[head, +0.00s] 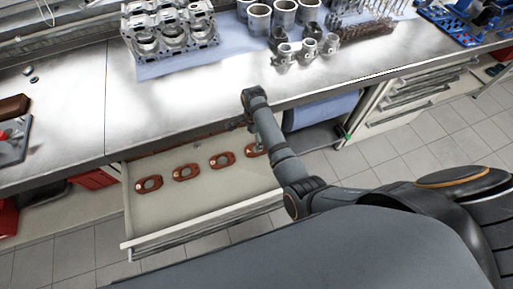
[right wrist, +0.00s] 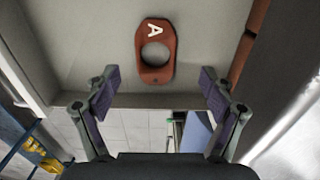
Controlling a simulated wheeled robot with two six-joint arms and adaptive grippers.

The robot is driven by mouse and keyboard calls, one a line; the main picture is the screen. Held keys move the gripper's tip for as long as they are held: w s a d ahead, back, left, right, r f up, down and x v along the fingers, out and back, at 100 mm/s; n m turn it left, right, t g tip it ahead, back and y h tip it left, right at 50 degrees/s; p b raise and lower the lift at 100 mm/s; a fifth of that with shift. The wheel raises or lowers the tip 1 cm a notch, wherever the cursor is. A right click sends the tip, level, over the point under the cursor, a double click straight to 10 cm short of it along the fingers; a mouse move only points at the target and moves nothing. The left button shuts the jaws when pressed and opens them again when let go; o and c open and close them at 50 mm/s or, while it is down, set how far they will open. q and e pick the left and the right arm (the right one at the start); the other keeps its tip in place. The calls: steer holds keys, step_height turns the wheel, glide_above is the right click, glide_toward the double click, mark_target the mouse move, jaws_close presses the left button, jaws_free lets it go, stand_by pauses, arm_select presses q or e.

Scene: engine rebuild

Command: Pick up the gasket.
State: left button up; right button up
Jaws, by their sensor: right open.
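A red-brown oval gasket (right wrist: 166,72) with a round hole and a white letter A lies flat on the pale drawer floor in the right wrist view. My right gripper (right wrist: 158,78) is open and empty, its two fingers spread to either side of the gasket's near end in the picture, without visible contact. In the head view, several similar gaskets lie in a row in the open drawer (head: 150,237); the rightmost gasket (head: 251,151) is partly hidden by my right arm. I cannot tell for certain which one bears the A. My left gripper is not in view.
The metal workbench (head: 180,110) overhangs the open drawer. An engine block (head: 170,38), cylinder liners (head: 259,19) and pistons (head: 306,48) stand on it. A brown edge (right wrist: 256,30) lies right of the gasket in the right wrist view. The tiled floor (head: 205,243) before the drawer is clear.

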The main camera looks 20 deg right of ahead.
steer(key=shift+f, duration=0.6)
steer(key=f, duration=0.4)
steer(key=shift+s+d+f+p, duration=0.15)
steer(key=shift+s+d+p, duration=0.1)
steer(key=shift+s+p, duration=0.15)
steer(key=shift+w+f, duration=0.1)
steer(key=shift+f, duration=0.35)
steer(key=shift+c, duration=0.3)
steer(key=c, duration=1.2)
steer(key=shift+r, duration=0.15)
